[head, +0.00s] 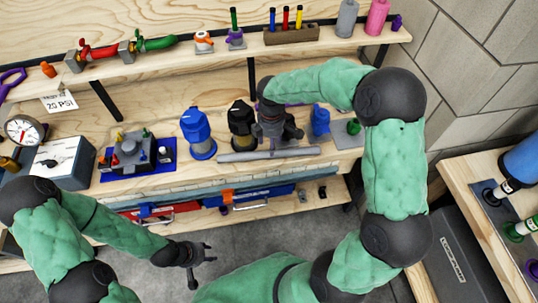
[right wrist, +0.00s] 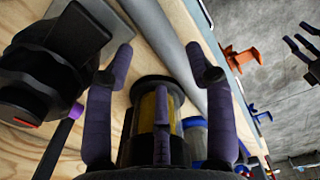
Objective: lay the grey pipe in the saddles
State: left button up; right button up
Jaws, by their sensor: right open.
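The grey pipe (head: 268,154) lies lengthwise along the front of the workbench (head: 340,163). In the right wrist view the pipe (right wrist: 172,38) runs diagonally beyond the fingers. My right gripper (head: 278,138) is over the bench just behind the pipe. In its wrist view the purple fingers (right wrist: 160,50) are spread and hold nothing. A filter with a yellowish bowl (right wrist: 160,108) shows between them. My left gripper (head: 203,254) is open and empty in front of the bench, over the floor. I cannot make out the saddles; whether the pipe rests in any is unclear.
A blue filter (head: 198,135) and a black-topped filter (head: 241,125) stand left of my right gripper. A small blue item (head: 320,122) stands to its right. A shelf (head: 215,48) with fittings runs above.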

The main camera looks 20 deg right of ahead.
notch_tip(320, 180, down, 5)
jog(key=shift+r+b, duration=0.1)
jog(key=shift+b, duration=0.65)
jog(key=shift+c, duration=0.3)
jog(key=c, duration=0.9)
jog(key=shift+r, duration=0.1)
